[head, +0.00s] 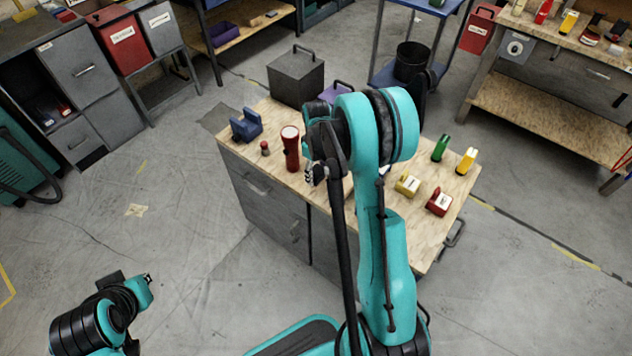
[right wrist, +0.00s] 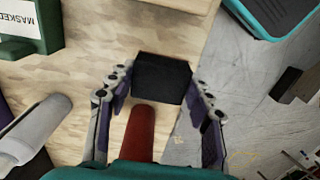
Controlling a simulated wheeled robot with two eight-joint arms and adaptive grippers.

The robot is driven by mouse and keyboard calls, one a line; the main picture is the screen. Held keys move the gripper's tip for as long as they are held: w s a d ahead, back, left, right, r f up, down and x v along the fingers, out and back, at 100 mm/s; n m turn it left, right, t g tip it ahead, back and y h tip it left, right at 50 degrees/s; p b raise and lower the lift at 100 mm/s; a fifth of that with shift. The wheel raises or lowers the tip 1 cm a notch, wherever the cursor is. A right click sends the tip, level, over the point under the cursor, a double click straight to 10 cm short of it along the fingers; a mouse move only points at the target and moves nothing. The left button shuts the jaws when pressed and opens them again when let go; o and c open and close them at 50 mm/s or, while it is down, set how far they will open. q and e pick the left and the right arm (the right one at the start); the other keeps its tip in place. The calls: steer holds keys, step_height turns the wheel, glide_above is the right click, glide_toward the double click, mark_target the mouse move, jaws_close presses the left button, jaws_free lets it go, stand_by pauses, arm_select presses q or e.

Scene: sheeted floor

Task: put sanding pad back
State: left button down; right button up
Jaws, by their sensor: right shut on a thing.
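My right gripper (head: 316,173) hangs over the wooden top of the workbench (head: 335,220), beside the upright red flashlight. In the right wrist view its fingers (right wrist: 160,98) are on either side of a dark block (right wrist: 162,76), which looks like the sanding pad and is held between them. In the head view the block is not clearly seen, as my arm hides that area. A red cylindrical thing (right wrist: 138,132) shows below the block in the wrist view; I cannot tell whether it touches it. My left gripper (head: 149,281) is low at the left, away from the bench, its jaws unclear.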

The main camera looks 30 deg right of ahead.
mark_target(316, 179)
step_height(316, 179, down, 4)
steer(key=shift+w+f+b, duration=0.15)
steer(key=shift+f+b, duration=0.05)
steer(key=shift+b, duration=0.85)
steer(key=shift+r, duration=0.1)
steer(key=shift+f, duration=0.2)
steer(key=o, duration=1.1)
steer(key=shift+r, duration=0.1)
